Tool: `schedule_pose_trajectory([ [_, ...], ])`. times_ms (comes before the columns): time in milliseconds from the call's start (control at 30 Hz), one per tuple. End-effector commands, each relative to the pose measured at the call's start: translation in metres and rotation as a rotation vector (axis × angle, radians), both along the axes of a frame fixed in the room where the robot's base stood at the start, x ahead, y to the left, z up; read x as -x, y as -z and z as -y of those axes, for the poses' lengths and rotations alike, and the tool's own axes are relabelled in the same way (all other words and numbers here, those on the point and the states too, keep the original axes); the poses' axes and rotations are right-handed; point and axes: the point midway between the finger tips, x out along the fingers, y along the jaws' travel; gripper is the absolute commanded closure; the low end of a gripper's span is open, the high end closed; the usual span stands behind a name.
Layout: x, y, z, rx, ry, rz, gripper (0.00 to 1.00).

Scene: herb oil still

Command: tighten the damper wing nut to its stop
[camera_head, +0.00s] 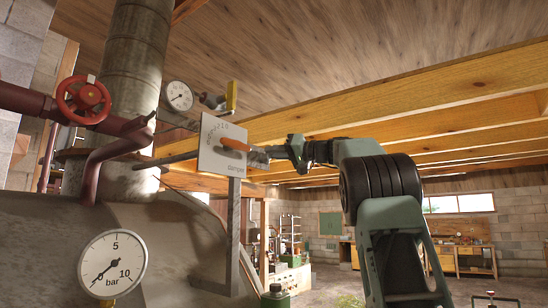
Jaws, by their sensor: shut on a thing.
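The damper plate (210,158) is a pale panel with markings and the word "damper", fixed on a grey post in front of the flue pipe. An orange lever (236,145) lies across its right part. My gripper (257,154) reaches in from the right, level with the plate, its fingers at the plate's right side. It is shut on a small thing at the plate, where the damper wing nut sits. The fingers hide the wing nut, so its angle and its gap to the plate cannot be told.
A red handwheel (84,100) on a dark red pipe is at the left. A small gauge (179,96) and a yellow-handled valve (231,96) are above the plate. A large pressure gauge (112,264) stands at lower left.

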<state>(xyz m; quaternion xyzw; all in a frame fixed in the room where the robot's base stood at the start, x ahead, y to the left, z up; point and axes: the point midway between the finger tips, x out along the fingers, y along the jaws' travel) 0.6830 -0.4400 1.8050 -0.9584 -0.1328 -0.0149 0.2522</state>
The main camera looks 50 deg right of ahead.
Motion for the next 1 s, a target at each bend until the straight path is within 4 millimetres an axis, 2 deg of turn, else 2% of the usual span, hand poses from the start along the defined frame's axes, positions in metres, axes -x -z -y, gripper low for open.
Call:
schedule_pose_trajectory([
  [700,0.0,0.013,0.007,-0.677,0.003,-0.052,1.0],
  [1000,0.0,0.017,0.007,-0.916,0.002,-0.071,1.0],
])
